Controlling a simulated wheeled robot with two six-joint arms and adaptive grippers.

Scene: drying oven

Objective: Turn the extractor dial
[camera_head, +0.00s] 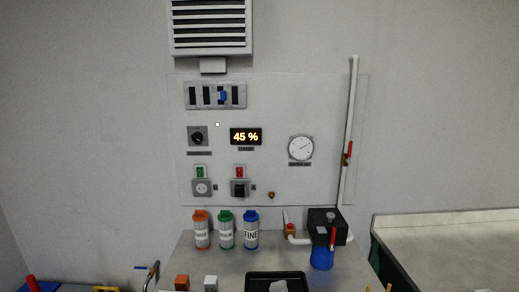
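A black round dial (197,136) on a square grey plate is mounted on the wall panel (270,190), left of centre. It appears to be the extractor dial, but the label under it is too small to read. Its pointer direction is not clear. A lit display (246,136) reading 45 % sits to its right. A louvred grey vent (210,28) is on the wall above the panel. Neither of my grippers can be made out in the head view.
Orange, green and blue bottles (251,230) stand on the grey bench (185,245) below the panel. The space before the dial looks clear.

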